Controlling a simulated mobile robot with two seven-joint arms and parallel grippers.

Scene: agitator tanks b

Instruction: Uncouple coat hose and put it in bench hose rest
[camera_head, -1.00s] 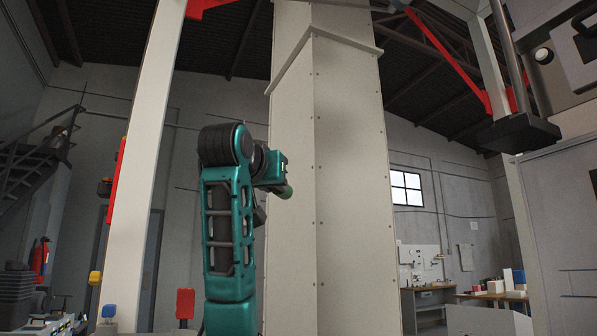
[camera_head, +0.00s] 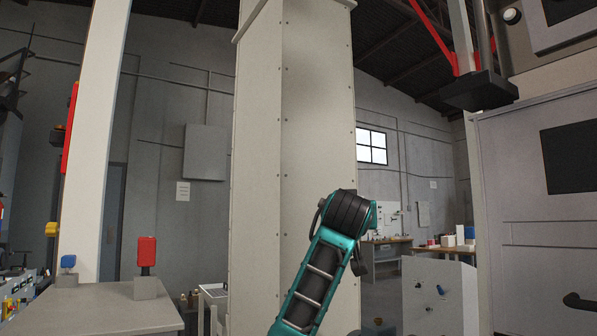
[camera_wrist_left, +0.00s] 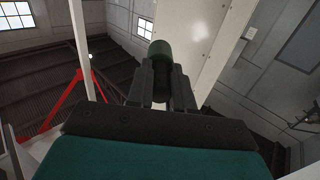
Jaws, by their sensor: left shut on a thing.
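My left gripper (camera_wrist_left: 161,85) is in the middle of the left wrist view, its dark fingers closed on a dark green, round-ended piece (camera_wrist_left: 160,50). The piece sticks out past the fingertips. I cannot tell whether it is the end of the coat hose; no hose length shows clearly. In the head view my teal left arm rises from the bottom centre in front of the tall pale column, and its gripper is not clearly visible. My right gripper is in neither view. I cannot make out the bench hose rest.
The tall pale column (camera_head: 257,150) fills the centre. A grey bench top (camera_head: 95,303) at lower left carries a red-topped block (camera_head: 147,252) and a blue-topped one (camera_head: 68,263). A grey panel with knobs (camera_head: 432,295) and a large grey cabinet (camera_head: 520,200) stand right.

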